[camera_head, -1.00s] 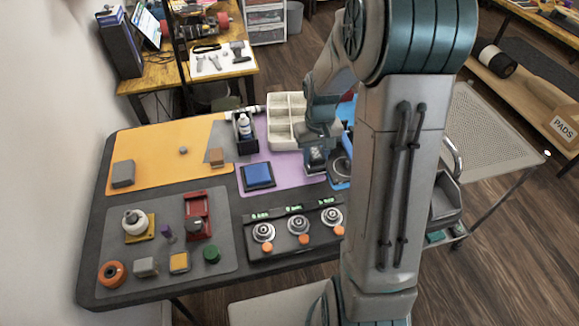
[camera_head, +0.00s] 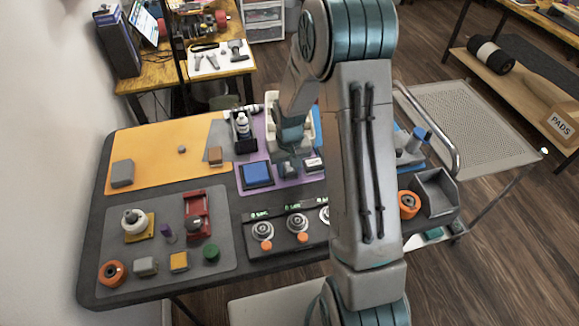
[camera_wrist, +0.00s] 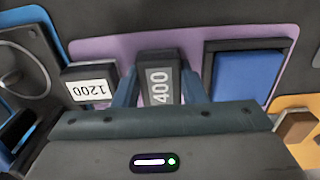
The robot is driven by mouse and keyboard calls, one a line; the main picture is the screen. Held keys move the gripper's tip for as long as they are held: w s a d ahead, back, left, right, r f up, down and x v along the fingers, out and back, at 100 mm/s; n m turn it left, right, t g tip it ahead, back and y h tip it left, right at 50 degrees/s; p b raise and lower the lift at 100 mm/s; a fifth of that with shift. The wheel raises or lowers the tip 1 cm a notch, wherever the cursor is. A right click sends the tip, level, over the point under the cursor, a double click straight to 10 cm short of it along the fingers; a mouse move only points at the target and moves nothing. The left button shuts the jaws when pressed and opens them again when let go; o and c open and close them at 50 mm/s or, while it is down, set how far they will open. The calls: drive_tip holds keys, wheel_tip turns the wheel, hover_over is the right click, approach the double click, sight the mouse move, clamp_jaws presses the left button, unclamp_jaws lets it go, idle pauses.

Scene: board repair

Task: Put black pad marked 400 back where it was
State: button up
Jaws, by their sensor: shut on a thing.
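The black pad marked 400 (camera_wrist: 160,86) is between the two fingers of my gripper (camera_wrist: 160,92) in the wrist view, its label turned sideways. In the head view my gripper (camera_head: 289,170) is low over the purple mat (camera_head: 283,184), between the blue pad and another black pad. That black pad, marked 1200 (camera_wrist: 90,86), lies on the mat, left of my gripper in the wrist view; it also shows in the head view (camera_head: 314,164). The blue pad in a black frame (camera_wrist: 248,75) is on the other side. I cannot tell whether the 400 pad touches the mat.
A white compartment tray (camera_head: 313,132) stands behind my gripper, partly hidden. A black holder with a bottle (camera_head: 243,130) is at the back left. The black panel with dials (camera_head: 283,238) lies in front. Purple mat shows bare around the held pad.

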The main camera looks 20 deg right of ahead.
drive_tip(key=shift+f, duration=0.1)
drive_tip(key=shift+f, duration=0.15)
drive_tip(key=o, duration=0.9)
drive_tip(key=shift+o, duration=0.2)
drive_tip(key=shift+r, duration=0.25)
wheel_tip(320, 180, up, 11)
drive_tip(key=s+r+t, duration=0.1)
drive_tip(key=s+r, duration=0.4)
drive_tip(key=s, duration=0.5)
drive_tip(key=s+r+t, duration=0.1)
drive_tip(key=s+r, duration=0.5)
drive_tip(key=s, duration=0.4)
drive_tip(key=shift+r+t, duration=0.3)
drive_tip(key=shift+t, duration=0.1)
